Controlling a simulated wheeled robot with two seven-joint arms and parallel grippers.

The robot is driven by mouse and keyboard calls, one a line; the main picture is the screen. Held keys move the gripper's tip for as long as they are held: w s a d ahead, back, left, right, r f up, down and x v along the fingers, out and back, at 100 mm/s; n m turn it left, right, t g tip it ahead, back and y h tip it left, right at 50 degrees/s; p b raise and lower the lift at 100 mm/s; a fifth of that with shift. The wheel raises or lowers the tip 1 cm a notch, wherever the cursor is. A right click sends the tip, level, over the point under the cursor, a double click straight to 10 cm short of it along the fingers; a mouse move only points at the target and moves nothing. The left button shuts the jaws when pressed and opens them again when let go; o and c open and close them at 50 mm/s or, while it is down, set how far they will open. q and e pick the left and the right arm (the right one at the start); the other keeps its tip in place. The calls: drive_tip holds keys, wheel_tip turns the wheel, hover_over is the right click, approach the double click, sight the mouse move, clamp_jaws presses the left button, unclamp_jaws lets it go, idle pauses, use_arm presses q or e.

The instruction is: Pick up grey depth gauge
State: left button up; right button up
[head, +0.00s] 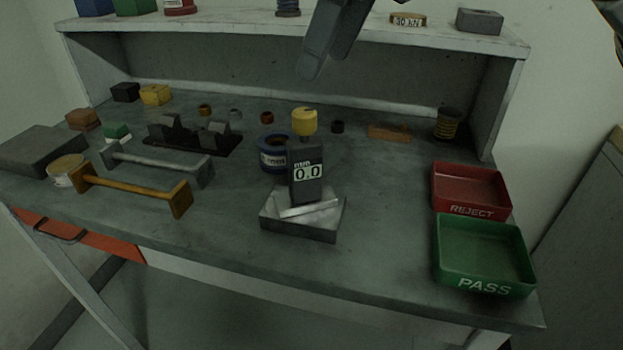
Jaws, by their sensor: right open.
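The grey depth gauge (306,184) stands upright near the middle of the bench. Its display reads 0.0 under the letters mm. A yellow knob (304,122) shows directly above its body; I cannot tell whether it is joined to it. Its foot is a pale bar lying across a shallow grey metal block or tray (288,229). My right gripper (316,66) reaches in from the top, above and behind the gauge in the picture. It is open and apart from the gauge, with nothing seen between its fingers. My left gripper is not in view.
A blue-rimmed pot (273,153) stands close behind the gauge. A red REJECT tray (470,190) and a green PASS tray (484,256) sit at right. Grey (157,164) and orange (130,190) handled bars lie at left. A shelf (230,24) runs behind. Bench front centre is clear.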

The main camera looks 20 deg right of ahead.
sight(308, 112)
drive_tip(key=x, duration=0.9)
drive_tip(key=shift+d+f, duration=0.1)
drive_tip(key=shift+f, duration=0.3)
drive_tip(key=shift+s, duration=0.1)
clamp_jaws()
